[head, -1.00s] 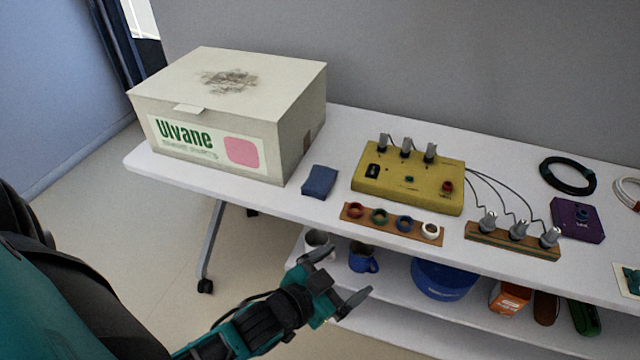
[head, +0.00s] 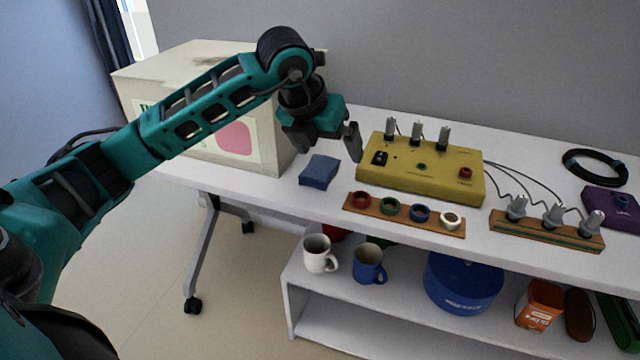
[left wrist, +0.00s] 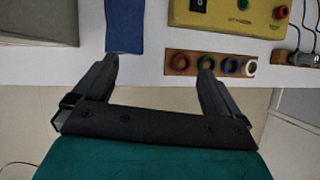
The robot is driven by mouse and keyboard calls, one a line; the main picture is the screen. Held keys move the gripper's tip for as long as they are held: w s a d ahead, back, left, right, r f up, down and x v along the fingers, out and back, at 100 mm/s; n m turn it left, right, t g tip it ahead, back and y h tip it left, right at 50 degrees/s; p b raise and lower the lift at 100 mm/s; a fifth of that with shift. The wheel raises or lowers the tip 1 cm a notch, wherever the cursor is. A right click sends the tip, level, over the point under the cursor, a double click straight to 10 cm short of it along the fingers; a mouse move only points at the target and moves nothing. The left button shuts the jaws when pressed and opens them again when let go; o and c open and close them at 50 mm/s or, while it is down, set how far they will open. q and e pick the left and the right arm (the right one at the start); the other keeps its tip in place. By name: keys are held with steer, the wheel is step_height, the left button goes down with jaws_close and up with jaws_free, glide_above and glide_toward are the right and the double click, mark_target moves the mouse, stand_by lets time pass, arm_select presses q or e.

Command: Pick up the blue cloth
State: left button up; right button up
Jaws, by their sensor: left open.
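The blue cloth (head: 319,172) lies folded on the white table, between the big box and the yellow device. In the left wrist view the cloth (left wrist: 124,26) shows at the top, just beyond the left fingertip and not between the fingers. My left gripper (head: 327,150) is open and empty, pointing down above the cloth and apart from it. Its two fingers also show in the left wrist view (left wrist: 154,62). My right gripper is not in view.
A large cardboard box (head: 190,62) stands left of the cloth. The yellow device (head: 425,175) and a wooden strip of coloured rings (head: 404,217) lie to its right. Mugs (head: 368,264) and a blue tub (head: 462,284) stand on the shelf below.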

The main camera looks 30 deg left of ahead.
arm_select(q)
steer(key=a+r+n+y, duration=0.1)
steer(key=a+y, duration=0.1)
steer(key=a, duration=0.2)
steer(key=b, duration=0.2)
glide_above(319, 167)
steer(key=s+d, duration=0.1)
steer(key=s, duration=0.1)
steer(key=f, duration=0.5)
steer(key=shift+s+f, duration=0.2)
steer(key=shift+f, duration=0.05)
steer(key=x, duration=0.1)
steer(key=b+x, duration=0.1)
steer(key=x, duration=0.2)
steer(key=shift+s+a+f, duration=0.1)
steer(key=shift+s+f, duration=0.05)
steer(key=shift+f, duration=0.4)
steer(key=shift+w+a+f+b, duration=0.1)
steer(key=shift+w+f+b, duration=0.2)
steer(key=shift+f, duration=0.1)
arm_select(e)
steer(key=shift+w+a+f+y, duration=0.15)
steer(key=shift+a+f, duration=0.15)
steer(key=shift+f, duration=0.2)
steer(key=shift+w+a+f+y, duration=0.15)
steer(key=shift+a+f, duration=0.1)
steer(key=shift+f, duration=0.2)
